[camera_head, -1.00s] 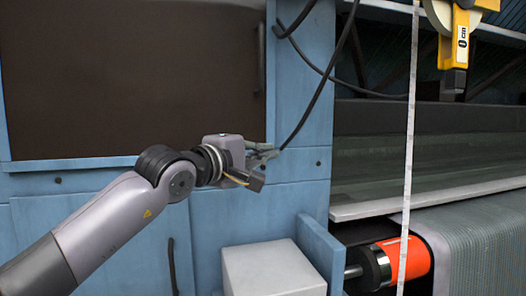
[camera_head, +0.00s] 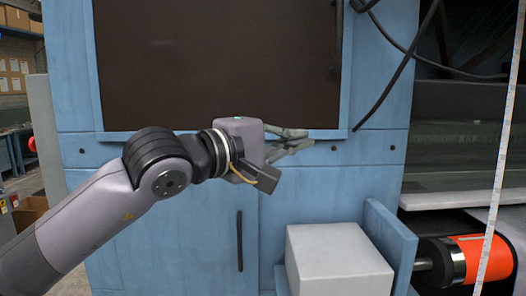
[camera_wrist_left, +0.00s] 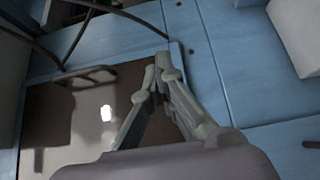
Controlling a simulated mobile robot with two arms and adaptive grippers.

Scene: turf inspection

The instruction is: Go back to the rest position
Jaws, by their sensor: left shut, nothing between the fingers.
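My left gripper (camera_head: 308,142) reaches in from the left in the head view, in front of the blue cabinet (camera_head: 205,215). It is shut with nothing between its fingers. In the left wrist view its fingertips (camera_wrist_left: 162,62) meet, with the cabinet behind them. In the head view the fingers appear just below the lower edge of the dark panel (camera_head: 215,65); I cannot tell how far they are from the cabinet face. My right gripper is in neither view.
A white box (camera_head: 335,262) stands at the lower right beside a blue side board (camera_head: 388,245). A red-orange roller (camera_head: 484,260) and a hanging measuring tape (camera_head: 497,200) are at the right. Black cables (camera_head: 405,65) hang at upper right. Shelves with boxes (camera_head: 12,75) show far left.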

